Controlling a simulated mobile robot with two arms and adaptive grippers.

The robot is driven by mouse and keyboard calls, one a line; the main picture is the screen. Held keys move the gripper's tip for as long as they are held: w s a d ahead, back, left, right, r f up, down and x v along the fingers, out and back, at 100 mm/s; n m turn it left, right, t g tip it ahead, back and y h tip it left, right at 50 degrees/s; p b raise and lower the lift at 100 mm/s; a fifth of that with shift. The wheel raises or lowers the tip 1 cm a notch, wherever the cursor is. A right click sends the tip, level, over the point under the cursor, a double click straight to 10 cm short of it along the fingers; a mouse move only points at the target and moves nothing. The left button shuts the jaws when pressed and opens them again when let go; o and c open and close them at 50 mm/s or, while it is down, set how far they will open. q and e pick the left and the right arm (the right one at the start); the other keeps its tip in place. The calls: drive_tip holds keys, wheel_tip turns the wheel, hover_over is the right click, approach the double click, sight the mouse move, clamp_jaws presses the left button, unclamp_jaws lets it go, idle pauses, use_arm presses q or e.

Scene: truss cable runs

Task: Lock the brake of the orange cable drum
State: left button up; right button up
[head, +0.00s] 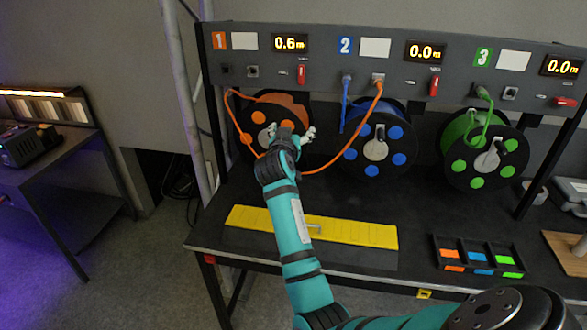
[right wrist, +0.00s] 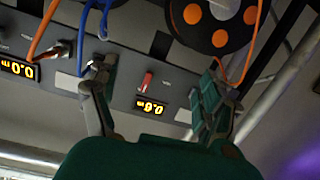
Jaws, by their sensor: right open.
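The orange cable drum (head: 262,105) stands under section 1 of the panel, a black disc with orange spots. It also shows at the top of the right wrist view (right wrist: 212,22). That gripper is open in front of the drum's lower right; contact cannot be told. In the right wrist view its two fingers (right wrist: 157,78) are spread, with nothing visible held between them. The orange cable (head: 350,148) runs from the drum area to a socket in section 2. My left gripper is not in view.
The blue drum (head: 397,158) and green drum (head: 463,130) stand to the right, with black levers at their hubs. A yellow strip (head: 365,234) with a handle and a compartment tray (head: 478,257) lie on the black bench. The panel (head: 330,68) overhangs the drums.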

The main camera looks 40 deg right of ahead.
drive_tip(key=s+a+f+n+y, duration=0.1)
drive_tip(key=s+a+f, duration=0.2)
drive_tip(key=f, duration=0.4)
drive_tip(key=shift+s+f+n+g+y, duration=0.3)
drive_tip(key=shift+s+g+y, duration=0.1)
drive_tip(key=shift+s, duration=0.35)
